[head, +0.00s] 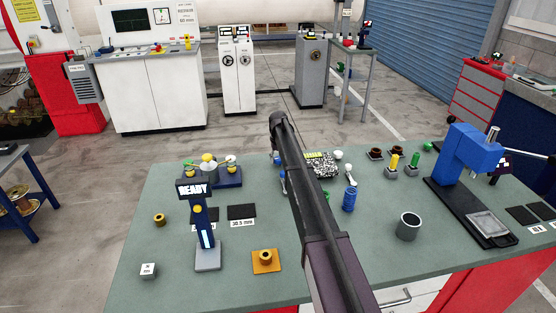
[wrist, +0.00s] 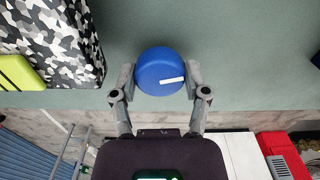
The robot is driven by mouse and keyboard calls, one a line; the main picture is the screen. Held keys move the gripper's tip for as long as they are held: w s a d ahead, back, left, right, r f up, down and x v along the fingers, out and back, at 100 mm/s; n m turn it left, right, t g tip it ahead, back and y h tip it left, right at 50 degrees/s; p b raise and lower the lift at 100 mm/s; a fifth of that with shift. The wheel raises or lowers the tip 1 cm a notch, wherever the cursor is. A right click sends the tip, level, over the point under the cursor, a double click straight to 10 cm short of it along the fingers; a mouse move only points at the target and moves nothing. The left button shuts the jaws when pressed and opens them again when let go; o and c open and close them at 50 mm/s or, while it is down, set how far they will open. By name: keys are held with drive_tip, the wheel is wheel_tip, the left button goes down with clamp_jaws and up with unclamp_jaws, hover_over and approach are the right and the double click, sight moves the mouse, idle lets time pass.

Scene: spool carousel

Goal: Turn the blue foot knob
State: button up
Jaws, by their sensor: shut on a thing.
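The blue foot knob (wrist: 153,66) is a round blue cap with a white bar mark in the wrist view. The bar runs from near the knob's middle towards its right side, almost level. My gripper (wrist: 159,80) has one finger on each side of the knob and is shut on it. The knob's base is hidden beneath its cap. In the head view my arm covers the middle of the bench, and I cannot make out the fingers there.
A camouflage-patterned box (head: 321,167) with a yellow-green part stands close beside the knob; it also shows in the wrist view (wrist: 60,40). A blue cylinder (head: 349,200), a grey cup (head: 408,227) and a READY sign (head: 194,190) stand on the green bench top.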

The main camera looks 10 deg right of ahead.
drive_tip(key=o, duration=1.1)
drive_tip(key=shift+o, duration=0.2)
drive_tip(key=shift+n, duration=0.5)
